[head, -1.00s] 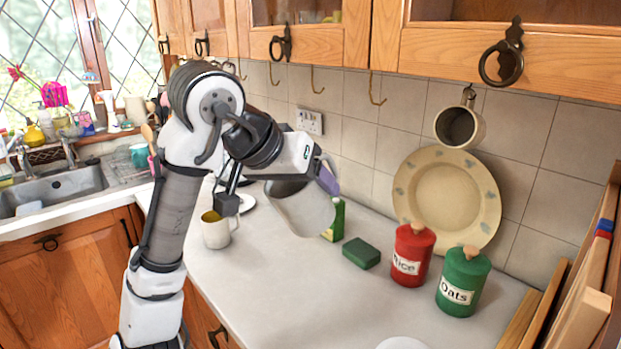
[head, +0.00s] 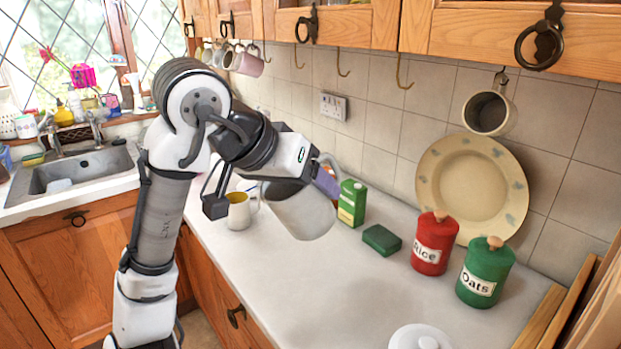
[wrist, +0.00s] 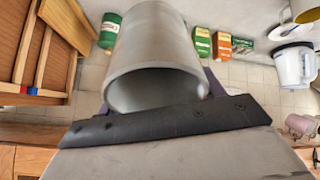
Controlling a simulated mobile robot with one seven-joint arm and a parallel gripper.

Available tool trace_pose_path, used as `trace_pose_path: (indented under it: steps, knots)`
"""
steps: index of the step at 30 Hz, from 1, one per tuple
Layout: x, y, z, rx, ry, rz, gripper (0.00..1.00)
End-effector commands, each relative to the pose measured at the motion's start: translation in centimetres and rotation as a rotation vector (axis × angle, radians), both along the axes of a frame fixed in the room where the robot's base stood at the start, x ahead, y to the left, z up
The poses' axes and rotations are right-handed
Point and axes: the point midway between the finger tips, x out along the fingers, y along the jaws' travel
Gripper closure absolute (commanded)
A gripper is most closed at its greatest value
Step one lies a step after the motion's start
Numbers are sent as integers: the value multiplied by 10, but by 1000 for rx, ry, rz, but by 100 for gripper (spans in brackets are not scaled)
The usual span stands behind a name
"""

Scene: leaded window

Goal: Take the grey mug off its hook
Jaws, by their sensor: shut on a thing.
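My gripper (head: 322,180) is shut on a large pale grey mug (head: 299,212), held tilted above the counter and apart from the hooks. Its handle side is up by the purple fingertip. In the wrist view the grey mug (wrist: 155,45) fills the top middle, its open mouth facing the camera; the handle is hidden there. Empty hooks (head: 404,75) hang under the cupboards behind it. Another greyish-beige mug (head: 487,112) hangs from a hook at the right.
A plate (head: 445,170) leans on the wall. The counter's front middle is clear.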

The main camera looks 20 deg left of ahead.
Motion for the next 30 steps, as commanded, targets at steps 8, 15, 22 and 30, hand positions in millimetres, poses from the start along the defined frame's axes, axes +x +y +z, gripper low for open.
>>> trace_pose_path:
  steps: [8,15,22,30]
  knots:
    - [-11,8,-5,-1,-2,1,96]
    - [-20,15,-9,-1,-1,3,96]
    - [-28,20,-12,0,-2,2,96]
    - [-33,24,-14,-1,-2,1,96]
